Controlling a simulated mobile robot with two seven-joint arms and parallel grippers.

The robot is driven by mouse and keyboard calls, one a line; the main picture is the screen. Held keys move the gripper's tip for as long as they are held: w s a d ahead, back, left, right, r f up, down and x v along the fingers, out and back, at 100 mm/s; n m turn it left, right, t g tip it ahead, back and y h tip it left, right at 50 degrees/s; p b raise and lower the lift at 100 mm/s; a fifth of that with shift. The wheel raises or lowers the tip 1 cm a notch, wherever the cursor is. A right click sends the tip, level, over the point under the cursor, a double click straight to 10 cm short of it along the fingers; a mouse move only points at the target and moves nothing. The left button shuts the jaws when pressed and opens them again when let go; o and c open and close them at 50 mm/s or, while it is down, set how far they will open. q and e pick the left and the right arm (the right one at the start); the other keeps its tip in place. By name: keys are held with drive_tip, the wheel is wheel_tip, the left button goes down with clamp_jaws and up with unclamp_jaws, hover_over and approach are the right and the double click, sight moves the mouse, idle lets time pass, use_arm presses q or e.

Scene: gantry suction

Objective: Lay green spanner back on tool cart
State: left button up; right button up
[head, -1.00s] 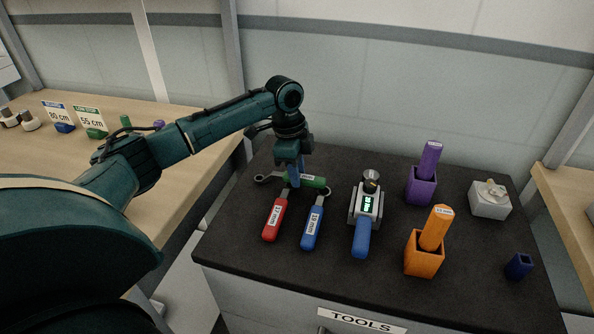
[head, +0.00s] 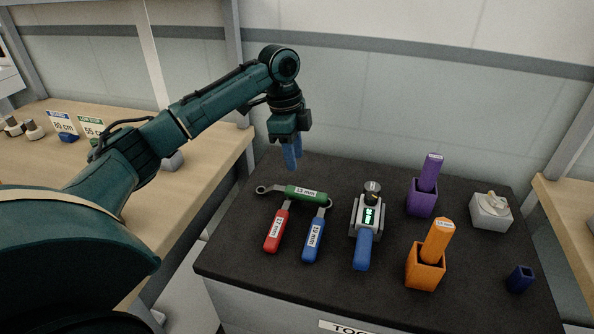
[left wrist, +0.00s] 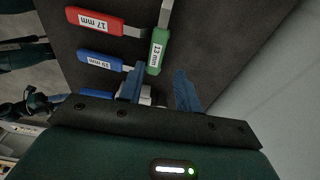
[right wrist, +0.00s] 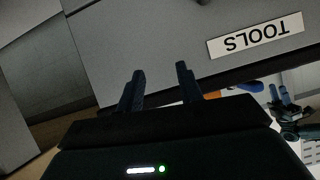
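The green spanner (head: 304,193), labelled 13 mm, lies on the dark top of the tool cart (head: 240,245), across the upper ends of the red spanner (head: 277,228) and the blue spanner (head: 314,238). My left gripper (head: 291,155) is above and behind it, apart from it, fingers pointing down. In the left wrist view the green spanner (left wrist: 158,52) lies beyond the fingers (left wrist: 158,88), which are spread with nothing between them. My right gripper (right wrist: 160,88) is open and empty in front of the cart's grey side with the TOOLS label (right wrist: 255,36).
A grey torque tool with a blue handle (head: 363,250) lies right of the spanners. Purple (head: 422,200) and orange (head: 425,270) holders, a grey block (head: 490,212) and a small blue holder (head: 519,279) stand further right. A wooden bench (head: 200,165) is at left.

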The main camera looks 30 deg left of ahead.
use_arm(q)
drive_tip(key=r, duration=0.3)
drive_tip(key=shift+a+r, duration=0.25)
drive_tip(key=shift+r, duration=0.05)
drive_tip(key=shift+s, duration=0.1)
